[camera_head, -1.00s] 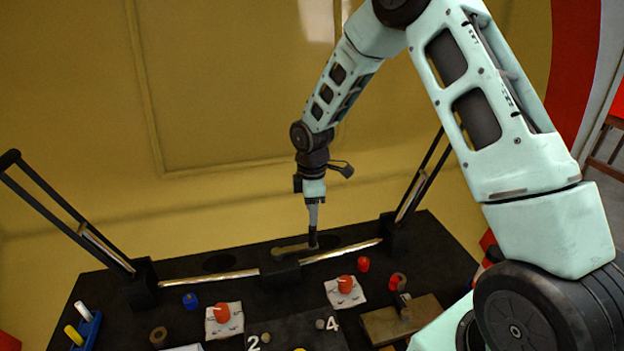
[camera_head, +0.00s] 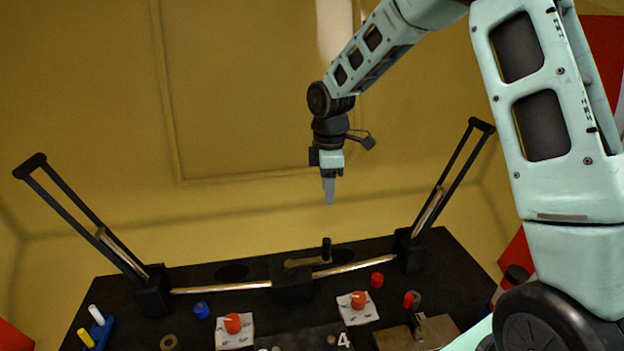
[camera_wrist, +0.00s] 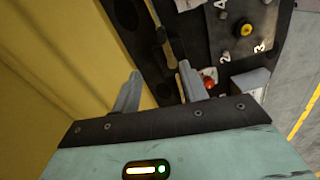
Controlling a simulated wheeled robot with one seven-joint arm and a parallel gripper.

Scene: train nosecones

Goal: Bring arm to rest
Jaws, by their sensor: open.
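My gripper (camera_head: 328,190) hangs fingers-down in the air above the far edge of the black console, in front of the yellow wall. In the wrist view my gripper (camera_wrist: 160,92) shows its two grey fingers apart with nothing between them. Below it, in the head view, a brass crank handle with a black knob (camera_head: 326,250) stands at the middle of the console (camera_head: 225,275). The fingers are clear of the handle.
Two black lever frames (camera_head: 75,215) (camera_head: 455,180) rise at the console's left and right. Red knobs (camera_head: 233,323) (camera_head: 358,299) sit on white labels. A blue cap (camera_head: 201,310) and a red cap (camera_head: 377,280) stand nearby. The space around my gripper is free.

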